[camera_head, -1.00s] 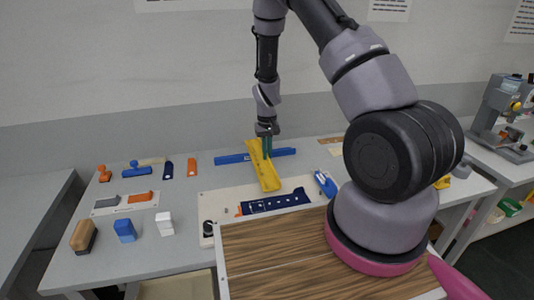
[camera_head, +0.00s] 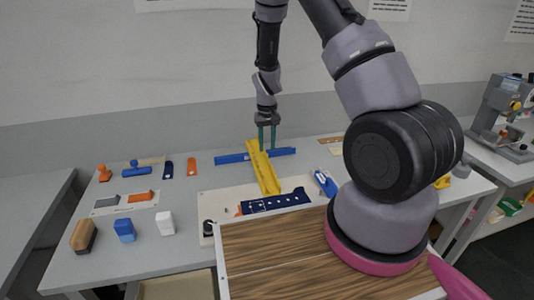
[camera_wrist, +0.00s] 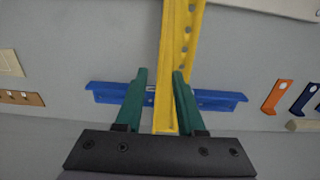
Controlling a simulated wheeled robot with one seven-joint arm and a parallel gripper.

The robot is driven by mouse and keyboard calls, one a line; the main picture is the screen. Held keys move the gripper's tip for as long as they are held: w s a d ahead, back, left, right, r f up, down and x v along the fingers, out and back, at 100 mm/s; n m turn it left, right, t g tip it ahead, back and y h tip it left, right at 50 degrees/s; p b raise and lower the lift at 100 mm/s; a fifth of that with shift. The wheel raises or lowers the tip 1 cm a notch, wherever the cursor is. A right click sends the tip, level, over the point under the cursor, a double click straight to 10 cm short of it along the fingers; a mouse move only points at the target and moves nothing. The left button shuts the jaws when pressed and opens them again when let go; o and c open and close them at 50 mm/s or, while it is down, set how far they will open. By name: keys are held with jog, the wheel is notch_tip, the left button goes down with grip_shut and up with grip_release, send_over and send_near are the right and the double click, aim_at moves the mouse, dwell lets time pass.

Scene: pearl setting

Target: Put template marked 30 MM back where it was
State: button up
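A long yellow template (camera_head: 265,172) lies on the bench with its far end across a blue rail (camera_head: 231,158). No 30 MM mark is readable on it. My gripper (camera_head: 267,148) is above its far end, green fingers pointing down. In the wrist view the yellow template (camera_wrist: 180,45) runs between the fingers (camera_wrist: 160,72), with a gap at the left finger, so the gripper looks open and not holding it. The blue rail also shows in the wrist view (camera_wrist: 220,100), crossing behind the fingers. A dark blue template with holes (camera_head: 275,203) lies on a pale board near the yellow one's near end.
Orange and dark blue pieces (camera_head: 192,167) lie left of the rail. Blocks and a brush (camera_head: 83,236) stand at the front left. A blue tool (camera_head: 325,183) lies to the right. A wood-topped panel (camera_head: 270,255) is in front. Bare bench shows left of the board.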

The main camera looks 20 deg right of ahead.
notch_tip(320, 180, up, 9)
notch_tip(320, 180, up, 12)
jog(key=f+m+t+y, duration=0.1)
jog(key=t, duration=0.1)
send_over(267, 157)
jog(key=s, duration=0.3)
jog(key=s+d+r+m+t+y, duration=0.15)
jog(key=s+r, duration=0.45)
jog(key=r, duration=0.6)
jog(key=s+d+r+m+t, duration=0.1)
jog(key=s+r, duration=0.3)
jog(key=s, duration=0.4)
jog(key=s+r+t, duration=0.2)
jog(key=s+r, duration=0.3)
jog(key=s, duration=0.4)
jog(key=shift+d+r+m+t, duration=0.2)
jog(key=shift+d+m+t, duration=0.15)
